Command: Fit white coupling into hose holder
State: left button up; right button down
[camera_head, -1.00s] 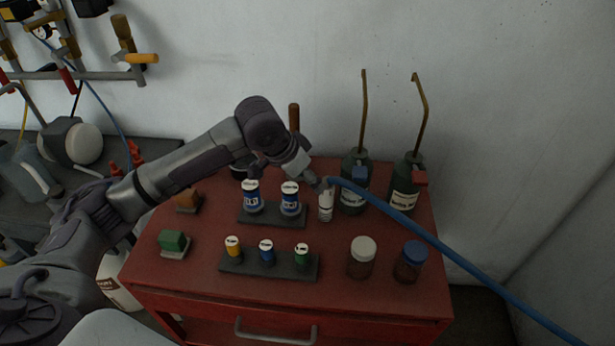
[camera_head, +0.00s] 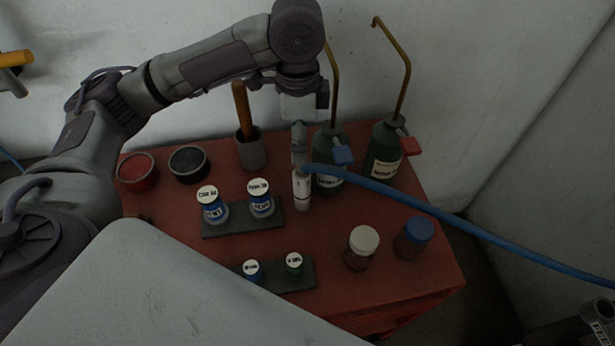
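The white coupling (camera_head: 302,190) hangs upright at the near end of the blue hose (camera_head: 400,197), in front of a green oil bottle. My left gripper (camera_head: 300,160) points down from above, its fingers close together at the top of the coupling. It looks shut on the coupling, though the hose end partly hides the contact. I cannot tell whether the coupling's lower end touches the cart top. The hose runs off to the right edge. I cannot make out the hose holder. My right gripper is not in view.
The red cart top (camera_head: 330,250) carries blue-labelled bottles on a dark tray (camera_head: 240,226), two jars (camera_head: 362,247), green long-spout bottles (camera_head: 386,150) and a wooden-handled tool in a cup (camera_head: 251,150). A grey labelled fitting (camera_head: 600,312) shows at lower right. A wall stands behind.

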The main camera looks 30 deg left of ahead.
aim_at(301, 173)
pick_arm(q)
jog(key=f, duration=0.5)
jog(key=shift+s+d, duration=0.3)
jog(key=shift+d, duration=0.1)
notch_tip(301, 173, down, 7)
jog(key=shift+s+a+r+p, duration=0.1)
jog(key=shift+a+p, duration=0.05)
jog(key=shift+p, duration=0.4)
jog(key=shift+f, duration=0.5)
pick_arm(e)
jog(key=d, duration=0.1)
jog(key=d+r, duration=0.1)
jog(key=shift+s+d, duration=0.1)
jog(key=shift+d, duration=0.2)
pick_arm(q)
jog(key=shift+c, duration=1.1)
grip_shut()
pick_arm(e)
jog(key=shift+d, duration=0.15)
